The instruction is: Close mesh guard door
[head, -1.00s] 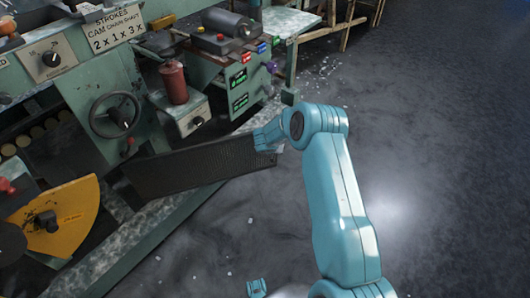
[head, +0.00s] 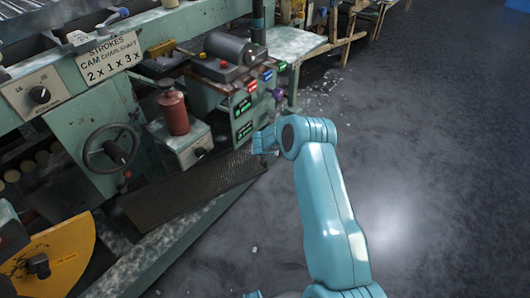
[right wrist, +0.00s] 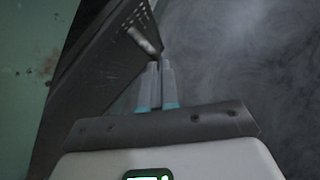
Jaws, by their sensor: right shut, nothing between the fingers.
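The mesh guard door (head: 190,190) is a long dark perforated panel low along the front of the green machine, in the middle left of the head view. Its right end stands out from the machine at an angle. My right gripper (head: 266,143) is at that right end. In the right wrist view the shut, empty fingers (right wrist: 160,70) point at the door's edge (right wrist: 105,60), close to a pale bar (right wrist: 144,40) on it. I cannot tell whether they touch. Only a sliver of a light blue part, probably my left gripper (head: 253,295), shows at the bottom edge.
The machine carries a handwheel (head: 112,148), a red bottle (head: 173,112) and a yellow disc part (head: 50,262). A pale ledge (head: 165,245) runs below the door. Small bits lie on the floor. The dark floor (head: 440,150) on the right is clear.

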